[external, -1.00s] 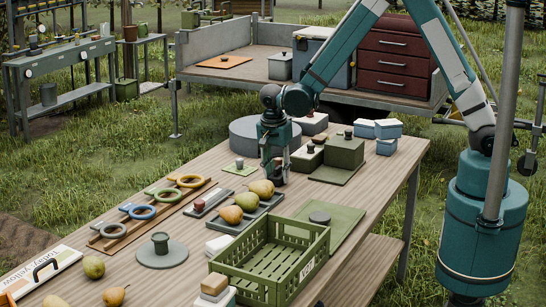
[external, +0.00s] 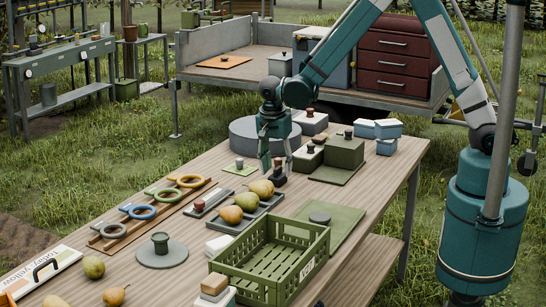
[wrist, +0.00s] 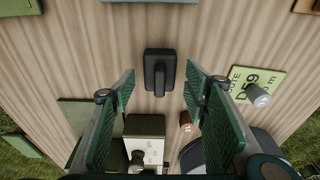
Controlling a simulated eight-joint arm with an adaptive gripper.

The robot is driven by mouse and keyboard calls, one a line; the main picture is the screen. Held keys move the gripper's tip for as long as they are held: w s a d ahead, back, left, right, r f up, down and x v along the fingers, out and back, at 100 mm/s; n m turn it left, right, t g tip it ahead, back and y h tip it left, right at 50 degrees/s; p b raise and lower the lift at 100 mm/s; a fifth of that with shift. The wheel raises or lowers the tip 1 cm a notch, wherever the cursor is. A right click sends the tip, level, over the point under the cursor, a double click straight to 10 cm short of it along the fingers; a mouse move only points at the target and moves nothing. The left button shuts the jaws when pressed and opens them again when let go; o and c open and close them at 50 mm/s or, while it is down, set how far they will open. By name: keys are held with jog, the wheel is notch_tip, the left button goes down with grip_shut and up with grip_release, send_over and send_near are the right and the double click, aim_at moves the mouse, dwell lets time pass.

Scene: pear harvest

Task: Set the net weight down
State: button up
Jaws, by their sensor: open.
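The net weight, which I take to be a small black block with a raised handle (wrist: 160,72), rests on the bare wood of the table. In the external view it is a dark shape (external: 279,180) beside the pear tray's far end, partly hidden by my gripper. My gripper (external: 278,168) is open above it. In the wrist view the two green fingers (wrist: 160,88) stand wide apart, with clear gaps to the black block. Nothing is held.
A dark tray (external: 262,210) with several pears lies in front. A green card (wrist: 247,80) bears a small grey weight (wrist: 259,95). A green crate (external: 250,265) stands nearer, green boxes (external: 344,152) to the right. A grey round stand (external: 247,132) is behind.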

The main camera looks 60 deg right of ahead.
aim_at(276, 169)
jog(key=r, duration=0.3)
jog(key=a+r, duration=0.1)
jog(key=r, duration=0.2)
jog(key=r+p, duration=0.1)
jog(key=r, duration=0.2)
jog(key=shift+a, duration=0.2)
jog(key=shift+r, duration=0.15)
jog(key=s+d+r+n+t, duration=0.1)
jog(key=s+d+r+n, duration=0.15)
jog(key=s+r, duration=0.25)
jog(key=s+d+r+n+t+y, duration=0.1)
jog(key=s+r+n, duration=0.3)
jog(key=s+r, duration=0.15)
jog(key=s+d+r+n+t, duration=0.1)
jog(key=s+d+r+n, duration=0.1)
jog(key=s+r+n, duration=0.3)
jog(key=s+d+r+n+t, duration=0.1)
jog(key=s+n+t, duration=0.1)
jog(key=s, duration=0.6)
jog(key=s+d+r+n+t, duration=0.2)
jog(key=s+n, duration=0.2)
jog(key=s, duration=0.3)
jog(key=shift+s+d+r+y, duration=0.15)
jog(key=shift+s+r+y, duration=0.15)
jog(key=shift+s+y, duration=0.1)
jog(key=shift+n, duration=0.25)
dwell(0.8)
